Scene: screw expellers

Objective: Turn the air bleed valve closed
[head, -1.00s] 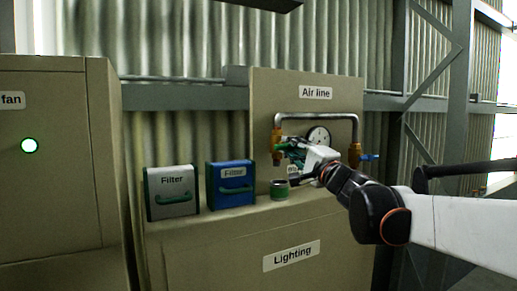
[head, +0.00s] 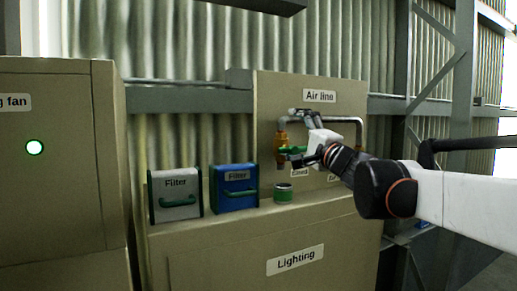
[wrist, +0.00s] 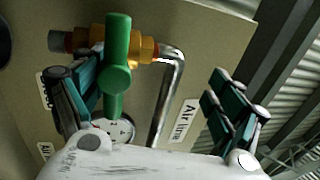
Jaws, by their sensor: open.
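A green-handled valve with an orange brass body (head: 282,144) sits at the left end of the grey pipe on the Air line panel. Its green handle (head: 291,150) points sideways to the right in the head view. In the wrist view, the green handle (wrist: 117,66) stands upright in front of the brass body (wrist: 146,50). My gripper (wrist: 150,84) is open, its fingers spread, with the handle between them but closer to the left finger. I see no clear grip on it. In the head view my gripper (head: 305,138) is just right of the valve.
The Air line label (head: 319,96) is above the pipe (head: 340,119). The gauge (wrist: 117,129) shows partly in the wrist view. Labels under the valve are partly hidden.

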